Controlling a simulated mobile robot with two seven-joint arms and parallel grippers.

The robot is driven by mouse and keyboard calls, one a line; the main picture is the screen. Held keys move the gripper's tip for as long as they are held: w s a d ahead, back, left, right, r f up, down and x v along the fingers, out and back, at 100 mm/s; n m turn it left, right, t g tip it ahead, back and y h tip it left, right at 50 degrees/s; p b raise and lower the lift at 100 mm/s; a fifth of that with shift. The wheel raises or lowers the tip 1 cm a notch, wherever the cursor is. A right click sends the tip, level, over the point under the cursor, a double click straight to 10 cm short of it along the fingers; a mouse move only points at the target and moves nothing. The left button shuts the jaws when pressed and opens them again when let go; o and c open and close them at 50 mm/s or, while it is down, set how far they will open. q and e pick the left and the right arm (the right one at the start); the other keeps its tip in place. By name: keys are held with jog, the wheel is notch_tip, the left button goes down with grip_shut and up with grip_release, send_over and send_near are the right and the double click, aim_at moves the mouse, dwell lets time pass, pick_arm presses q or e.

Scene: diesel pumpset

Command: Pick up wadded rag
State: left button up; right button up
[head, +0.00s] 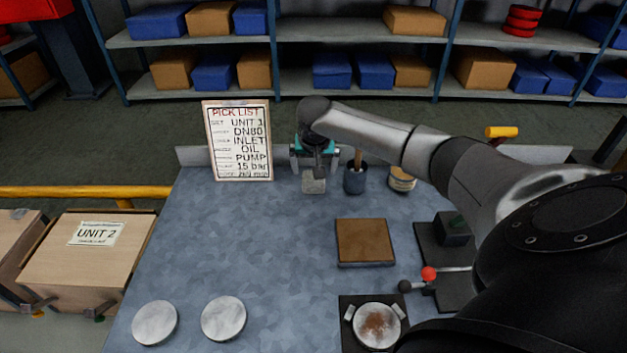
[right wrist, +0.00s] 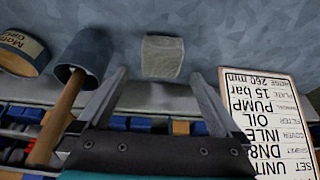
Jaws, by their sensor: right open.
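A pale grey, crumpled block-like thing, which looks like the wadded rag (head: 313,185), lies near the far edge of the blue-grey table. It also shows in the right wrist view (right wrist: 162,56), just beyond the fingertips. My right gripper (head: 315,168) is at the far end of the table, open and empty. In the right wrist view its two fingers (right wrist: 158,76) stand apart, with the rag ahead of the gap between them and apart from both. In the head view the gripper partly covers the rag's far side. My left gripper is not in view.
A dark cup (head: 355,181) with a wooden handle and a labelled tin (head: 402,180) stand right of the rag. The pick list board (head: 240,140) stands left. A brown pad (head: 365,242) and two pale discs (head: 223,319) lie nearer. The table's left middle is clear.

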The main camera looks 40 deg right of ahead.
jog(key=shift+b+x, duration=1.1)
jog(key=shift+x, duration=1.7)
jog(key=c, duration=1.3)
jog(key=shift+o, duration=0.2)
notch_tip(320, 180, up, 20)
jog(key=p, duration=0.4)
